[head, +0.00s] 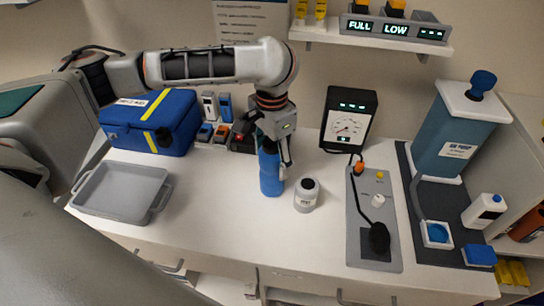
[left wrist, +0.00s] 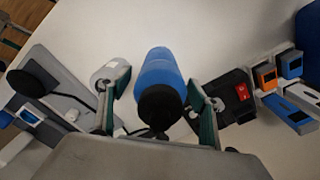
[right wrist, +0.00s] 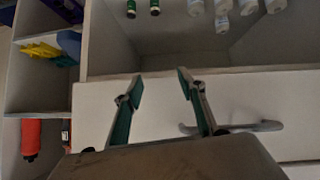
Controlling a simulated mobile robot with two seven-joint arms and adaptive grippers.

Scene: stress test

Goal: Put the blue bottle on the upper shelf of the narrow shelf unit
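The blue bottle (head: 270,172) stands upright on the white counter, its black cap toward my left gripper (head: 272,140). In the left wrist view the bottle (left wrist: 160,72) is between the two fingers of my left gripper (left wrist: 157,88), with a visible gap on each side. My right gripper (right wrist: 160,85) is open and empty in front of a pale cabinet front with a handle. Open shelving with an orange bottle (head: 528,226) is cut off at the right edge of the head view. I cannot tell for sure whether this is the narrow shelf unit.
A white jar (head: 307,195) stands close to the right of the bottle. A gauge box (head: 348,122), a grey panel (head: 360,235) and a blue dispenser (head: 455,130) are further right. A grey tray (head: 120,188) and blue case (head: 150,122) are left. Front-middle counter is clear.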

